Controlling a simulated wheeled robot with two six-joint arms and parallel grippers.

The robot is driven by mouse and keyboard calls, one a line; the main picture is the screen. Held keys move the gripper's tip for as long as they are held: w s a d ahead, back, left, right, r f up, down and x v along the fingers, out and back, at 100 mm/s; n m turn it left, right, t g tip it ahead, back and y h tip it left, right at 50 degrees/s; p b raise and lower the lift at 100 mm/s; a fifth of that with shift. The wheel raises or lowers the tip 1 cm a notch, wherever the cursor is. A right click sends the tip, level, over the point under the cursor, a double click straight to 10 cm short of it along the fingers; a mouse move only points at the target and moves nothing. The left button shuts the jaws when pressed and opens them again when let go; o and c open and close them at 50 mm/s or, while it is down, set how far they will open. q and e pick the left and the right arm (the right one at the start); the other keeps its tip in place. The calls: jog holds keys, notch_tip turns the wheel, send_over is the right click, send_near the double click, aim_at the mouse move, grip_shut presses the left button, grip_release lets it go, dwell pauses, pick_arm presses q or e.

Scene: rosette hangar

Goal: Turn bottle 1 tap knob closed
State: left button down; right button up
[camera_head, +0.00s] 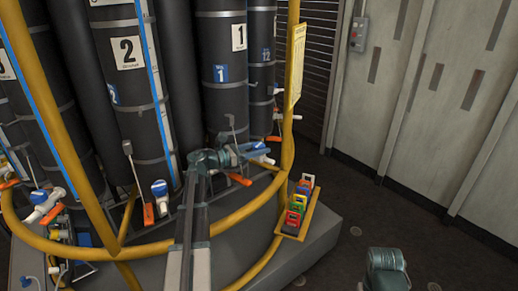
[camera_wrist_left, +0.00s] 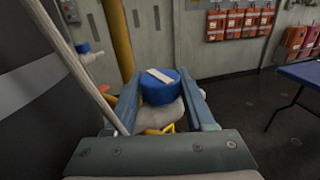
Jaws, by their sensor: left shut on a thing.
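Bottle 1 (camera_head: 223,100) is a tall black cylinder with a white "1" label and a blue "1" tag, upright in the rack. My left gripper (camera_head: 258,149) is at its lower front. In the left wrist view a round blue tap knob (camera_wrist_left: 158,90) with a pale bar across its top sits between the gripper's two fingers (camera_wrist_left: 158,82). The fingers are shut on the knob. In the head view the gripper mostly hides this knob. An orange handle (camera_head: 240,179) shows just below the gripper.
Bottle 2 (camera_head: 131,100) stands to the left, with its own blue knob (camera_head: 159,187) below. Yellow rails (camera_head: 289,100) curve around the rack close to my left arm. The floor beyond is mostly clear.

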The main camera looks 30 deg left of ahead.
aim_at(259, 145)
pick_arm(q)
jog(key=shift+c, duration=1.3)
grip_release()
jog(key=shift+r, duration=0.1)
jog(key=shift+r+p, duration=0.5)
jog(key=shift+p, duration=0.15)
notch_tip(259, 145, up, 3)
jog(key=p, duration=0.3)
jog(key=shift+w+r, duration=0.1)
jog(key=s+d, duration=0.8)
jog(key=s, duration=0.5)
jog(key=shift+s+d+r+p, duration=0.15)
jog(key=shift+s+r+p, duration=0.15)
jog(key=shift+s+p, duration=0.1)
